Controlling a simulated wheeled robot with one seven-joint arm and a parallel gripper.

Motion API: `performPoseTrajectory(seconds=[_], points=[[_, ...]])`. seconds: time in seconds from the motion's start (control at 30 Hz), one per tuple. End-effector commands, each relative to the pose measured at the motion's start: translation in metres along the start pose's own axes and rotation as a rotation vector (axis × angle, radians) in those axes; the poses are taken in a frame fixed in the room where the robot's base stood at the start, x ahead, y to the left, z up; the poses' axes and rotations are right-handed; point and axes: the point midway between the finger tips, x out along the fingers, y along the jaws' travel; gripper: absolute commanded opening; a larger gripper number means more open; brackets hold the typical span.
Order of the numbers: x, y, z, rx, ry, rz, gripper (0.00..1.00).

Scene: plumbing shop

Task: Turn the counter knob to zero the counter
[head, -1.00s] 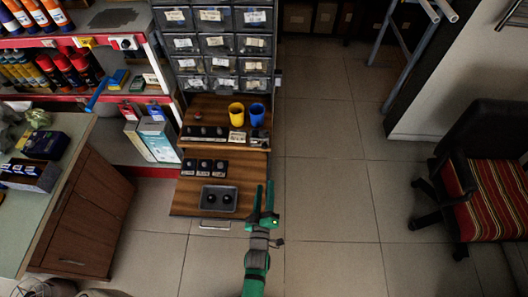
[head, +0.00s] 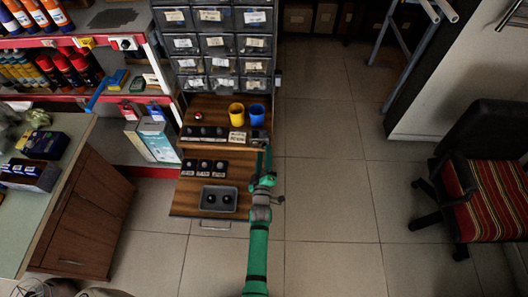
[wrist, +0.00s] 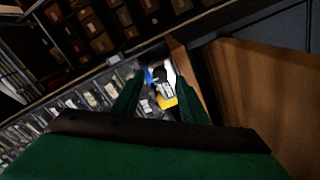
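My gripper (head: 264,160) is at the right edge of the wooden bench, close to the right end of its raised shelf. In the wrist view my gripper (wrist: 160,98) is open, its two green fingers apart with nothing held between them. A small dark device (head: 258,134) stands at the right end of the shelf, just beyond the fingertips. It may be the counter, but it is too small to tell, and I cannot make out a knob on it. A pale labelled item and yellow and blue shapes show between the fingers in the wrist view.
A yellow cup (head: 236,114) and a blue cup (head: 257,114) stand behind the shelf. A pale card (head: 237,136) and several dark knob-like pieces line the shelf. A grey tray (head: 218,209) lies in front. Drawers (head: 224,45) rise behind.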

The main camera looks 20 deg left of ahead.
Motion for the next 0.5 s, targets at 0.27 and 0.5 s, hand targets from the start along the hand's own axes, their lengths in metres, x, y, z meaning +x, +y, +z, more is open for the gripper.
performPoseTrajectory(seconds=[0.27,0.5], points=[[0.017,0.0,0.0,0.0,0.0,-0.001,0.4],[0.017,0.0,0.0,0.0,0.0,-0.001,0.4]])
